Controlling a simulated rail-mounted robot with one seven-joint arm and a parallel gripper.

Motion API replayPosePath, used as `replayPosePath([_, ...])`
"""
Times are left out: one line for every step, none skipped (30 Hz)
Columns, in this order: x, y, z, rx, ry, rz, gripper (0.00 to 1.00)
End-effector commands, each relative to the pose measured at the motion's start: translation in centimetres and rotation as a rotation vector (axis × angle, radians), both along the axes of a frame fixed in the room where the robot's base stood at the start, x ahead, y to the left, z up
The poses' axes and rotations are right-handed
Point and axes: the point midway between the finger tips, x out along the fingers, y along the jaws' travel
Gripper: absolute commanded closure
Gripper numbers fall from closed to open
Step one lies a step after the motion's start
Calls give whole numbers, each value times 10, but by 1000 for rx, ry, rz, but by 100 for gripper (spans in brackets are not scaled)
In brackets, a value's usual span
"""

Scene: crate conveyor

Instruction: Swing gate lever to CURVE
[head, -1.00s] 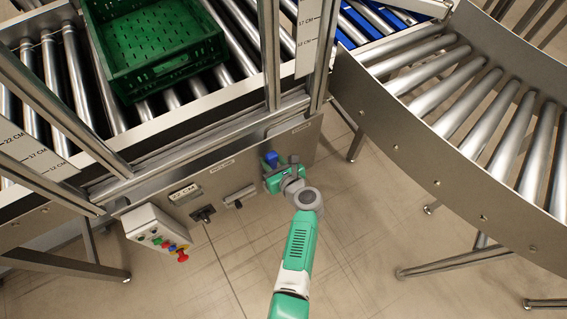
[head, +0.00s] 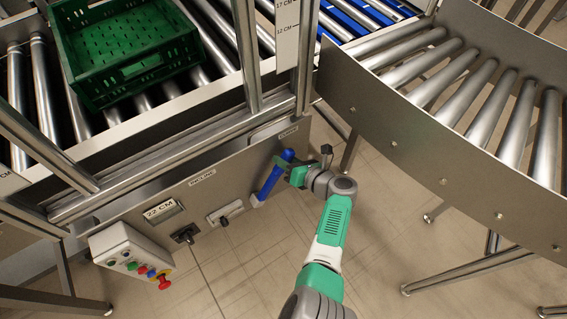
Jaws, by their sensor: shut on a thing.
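The blue gate lever (head: 271,181) is on the grey front panel (head: 140,195) below the conveyor. It leans with its upper end to the right, towards the small label that seems to read CURVE (head: 288,132). A label that seems to read INLINE (head: 202,177) is to its left on the panel. My gripper (head: 288,170) is at the lever's upper part and is shut on it. The fingers partly cover the lever there, and its exact contact is too small to see.
A green crate (head: 96,92) sits on the rollers at upper left. A control box (head: 118,250) with coloured buttons, a 22 CM display (head: 163,212) and a small black handle (head: 224,216) are left of the lever. The curved roller conveyor (head: 440,165) is at right.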

Motion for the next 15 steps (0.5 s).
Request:
replayPosePath([-1,-1,-4,1,7,-3,100])
replayPosePath([-1,-1,-4,1,7,-3,100])
replayPosePath([-1,-1,-4,0,9,-4,100])
replayPosePath([-1,-1,-4,0,9,-4,100])
replayPosePath([-2,-1,-4,0,9,-4,100])
replayPosePath([-2,-1,-5,0,9,-5,100])
replayPosePath([-2,-1,-5,-1,10,-4,100])
replayPosePath([-2,-1,-5,0,11,-4,100])
replayPosePath([-2,-1,-6,-1,11,-5,100])
replayPosePath([-2,-1,-6,-1,11,-5,67])
replayPosePath([-2,-1,-6,-1,11,-5,61])
replayPosePath([-2,-1,-6,-1,11,-5,53])
replayPosePath([-2,-1,-5,-1,10,-5,48])
replayPosePath([-2,-1,-5,0,9,-5,47])
replayPosePath([-2,-1,-5,-1,8,-4,47])
